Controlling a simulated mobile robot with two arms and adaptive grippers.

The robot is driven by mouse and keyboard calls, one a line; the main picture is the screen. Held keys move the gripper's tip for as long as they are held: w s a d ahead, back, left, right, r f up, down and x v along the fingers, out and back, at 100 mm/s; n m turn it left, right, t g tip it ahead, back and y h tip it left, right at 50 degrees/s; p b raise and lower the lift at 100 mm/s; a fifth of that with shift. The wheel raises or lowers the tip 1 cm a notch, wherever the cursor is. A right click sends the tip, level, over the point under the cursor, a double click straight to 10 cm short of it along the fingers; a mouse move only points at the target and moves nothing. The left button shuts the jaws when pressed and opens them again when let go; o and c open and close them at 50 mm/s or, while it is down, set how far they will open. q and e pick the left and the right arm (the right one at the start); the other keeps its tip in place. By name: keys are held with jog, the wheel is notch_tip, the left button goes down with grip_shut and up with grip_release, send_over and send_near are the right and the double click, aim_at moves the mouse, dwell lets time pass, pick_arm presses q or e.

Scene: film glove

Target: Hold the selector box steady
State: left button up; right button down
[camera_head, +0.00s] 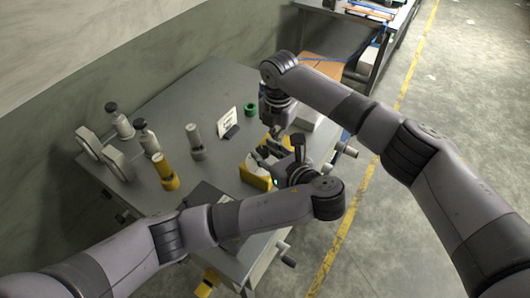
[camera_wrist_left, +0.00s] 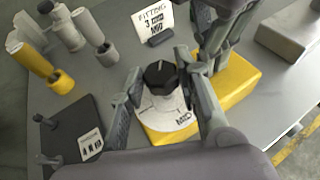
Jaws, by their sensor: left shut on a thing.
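The selector box is yellow with a white plate marked "MID" and a black knob; it shows in the head view (camera_head: 255,178) and in the wrist view (camera_wrist_left: 236,82). My left gripper (camera_wrist_left: 165,108) has one finger on each side of the plate and knob and is shut on the selector box. It shows in the head view (camera_head: 268,160) too, partly covering the box. My right gripper (camera_head: 278,125) comes down over the far side of the box. Its fingers are partly hidden, and I cannot tell whether they touch the box.
A white card reading "FITTING 3 MID" (camera_wrist_left: 153,22) stands behind the box. A dark plate with a small label (camera_wrist_left: 73,130) lies to the left. Yellow and grey cylindrical fittings (camera_head: 165,172) stand on the left of the table. A green ring (camera_head: 250,109) lies behind.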

pick_arm(q)
jog(key=shift+d+n+g+y, duration=0.15)
jog(key=shift+n+g+y, duration=0.25)
jog(key=shift+n+g, duration=0.15)
jog(key=shift+y, duration=0.3)
jog(key=o, duration=1.1)
jog(key=shift+a, duration=0.2)
jog(key=shift+o, duration=0.2)
